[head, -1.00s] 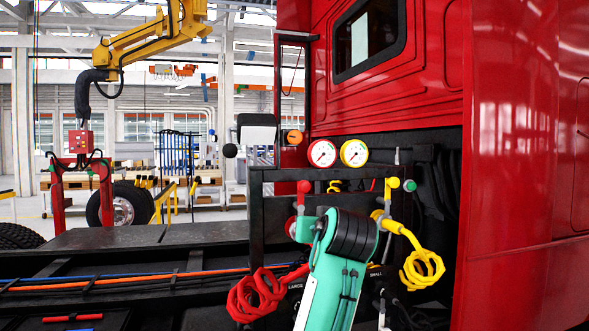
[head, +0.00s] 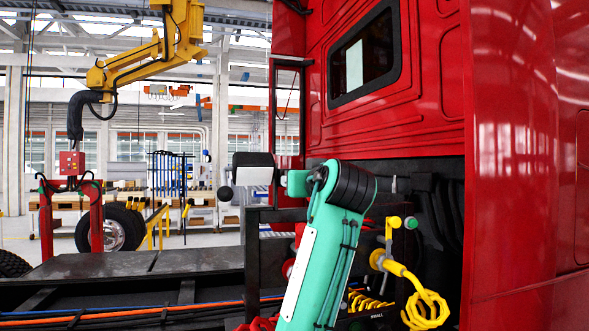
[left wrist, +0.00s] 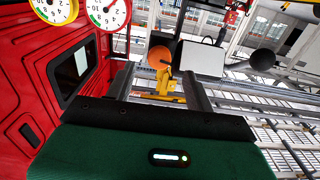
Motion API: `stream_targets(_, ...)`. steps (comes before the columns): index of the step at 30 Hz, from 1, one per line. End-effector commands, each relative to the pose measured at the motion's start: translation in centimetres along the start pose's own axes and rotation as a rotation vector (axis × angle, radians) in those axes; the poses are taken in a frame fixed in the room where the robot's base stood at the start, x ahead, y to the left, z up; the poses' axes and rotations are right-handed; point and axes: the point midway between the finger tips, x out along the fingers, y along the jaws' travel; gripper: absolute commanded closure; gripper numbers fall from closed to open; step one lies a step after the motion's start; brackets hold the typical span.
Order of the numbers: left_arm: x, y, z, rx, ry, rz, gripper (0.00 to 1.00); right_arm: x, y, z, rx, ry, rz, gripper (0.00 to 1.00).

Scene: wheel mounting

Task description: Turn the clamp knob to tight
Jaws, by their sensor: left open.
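In the left wrist view an orange round knob (left wrist: 158,57), which looks like the clamp knob, lies just beyond the fingertips, beside a grey box (left wrist: 202,60). My left gripper (left wrist: 159,74) is open, its two dark fingers on either side of the line to the knob. I cannot tell whether they touch it. A yellow part (left wrist: 163,95) shows between the fingers. In the head view my left arm hides the gripper and the knob; the same grey box (head: 254,168) shows left of the arm. My right gripper is not in view.
Two round gauges (left wrist: 108,10) sit at the upper left of the left wrist view. A black ball (head: 225,193) sits beside the grey box. The red truck cab (head: 515,150) fills the right. A yellow coiled hose (head: 426,308) hangs near my arm.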

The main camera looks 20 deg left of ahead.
Motion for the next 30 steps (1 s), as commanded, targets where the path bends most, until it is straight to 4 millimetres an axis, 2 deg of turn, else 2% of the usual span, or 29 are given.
stream_targets(1,1.1,-0.1,-0.5,0.004,-0.003,-0.004,0.46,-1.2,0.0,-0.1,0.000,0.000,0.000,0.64)
stream_targets(9,4.9,0.0,-0.3,0.003,-0.001,-0.001,0.46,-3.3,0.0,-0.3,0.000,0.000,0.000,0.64)
stream_targets(15,6.1,0.0,0.0,0.001,-0.001,0.000,0.46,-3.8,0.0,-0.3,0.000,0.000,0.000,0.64)
stream_targets(23,6.2,0.0,0.1,0.000,0.000,0.000,0.46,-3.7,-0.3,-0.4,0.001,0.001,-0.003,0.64)
stream_targets(24,6.2,0.0,0.1,0.000,0.000,0.000,0.48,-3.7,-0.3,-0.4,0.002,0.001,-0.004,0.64)
stream_targets(26,6.2,0.0,0.1,0.000,0.000,0.000,0.60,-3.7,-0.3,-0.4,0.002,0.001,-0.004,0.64)
stream_targets(30,6.1,0.0,0.1,0.000,0.000,0.000,0.87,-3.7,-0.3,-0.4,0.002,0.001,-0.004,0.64)
